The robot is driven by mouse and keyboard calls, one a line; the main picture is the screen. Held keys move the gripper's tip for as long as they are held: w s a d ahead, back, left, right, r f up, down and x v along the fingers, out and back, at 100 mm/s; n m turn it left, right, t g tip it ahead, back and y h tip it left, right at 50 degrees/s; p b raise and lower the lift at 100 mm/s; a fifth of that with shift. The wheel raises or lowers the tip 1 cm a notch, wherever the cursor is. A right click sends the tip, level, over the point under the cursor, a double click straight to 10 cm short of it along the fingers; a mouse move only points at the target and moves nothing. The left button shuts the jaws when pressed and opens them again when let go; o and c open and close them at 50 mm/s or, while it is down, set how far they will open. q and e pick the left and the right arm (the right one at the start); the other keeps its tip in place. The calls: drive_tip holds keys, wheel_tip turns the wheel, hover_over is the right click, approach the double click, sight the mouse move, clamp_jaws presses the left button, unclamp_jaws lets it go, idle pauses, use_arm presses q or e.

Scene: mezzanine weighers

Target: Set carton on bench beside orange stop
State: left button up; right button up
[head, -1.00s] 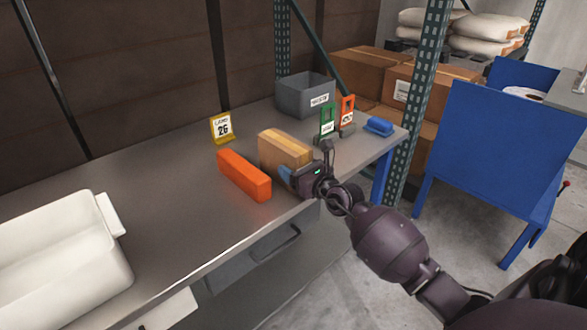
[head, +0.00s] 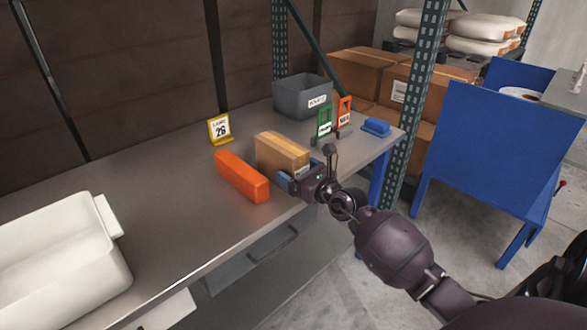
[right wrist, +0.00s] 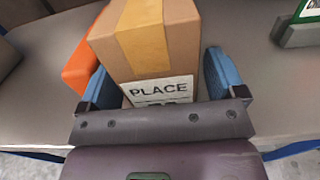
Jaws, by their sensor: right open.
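The carton (head: 281,152) is a brown box with a tan tape strip, standing on the grey bench (head: 166,185) just right of the orange stop (head: 242,176). In the right wrist view the carton (right wrist: 150,40) shows a white label reading "PLACE". The orange stop (right wrist: 84,62) is beside its left side there. My right gripper (right wrist: 163,85) is open, with one blue finger on each side of the carton's near end. In the head view my right gripper (head: 286,179) is at the carton's near face, low over the bench. My left gripper is not in view.
A yellow sign reading 26 (head: 219,130) stands behind the stop. A grey bin (head: 301,97), green (head: 324,120) and orange (head: 345,112) tags and a blue item (head: 377,126) are at the right end. A white tub (head: 65,245) stands at the left.

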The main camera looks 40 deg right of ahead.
drive_tip(key=s+p, duration=0.1)
drive_tip(key=s, duration=0.7)
drive_tip(key=s+a+f+m+g, duration=0.2)
drive_tip(key=s+a+f+m, duration=0.3)
drive_tip(key=s+m, duration=0.4)
drive_tip(key=s+a+f+m+g, duration=0.3)
drive_tip(key=s+f+m, duration=0.4)
drive_tip(key=s+m, duration=0.3)
drive_tip(key=s+a+f+m+g+h, duration=0.1)
drive_tip(key=s+a+f+m+g, duration=0.2)
drive_tip(key=m, duration=1.3)
drive_tip(key=s+a+f, duration=0.3)
drive_tip(key=s, duration=0.3)
drive_tip(key=shift+s+a+f, duration=0.15)
drive_tip(key=shift+s+a, duration=0.2)
drive_tip(key=shift+s, duration=0.05)
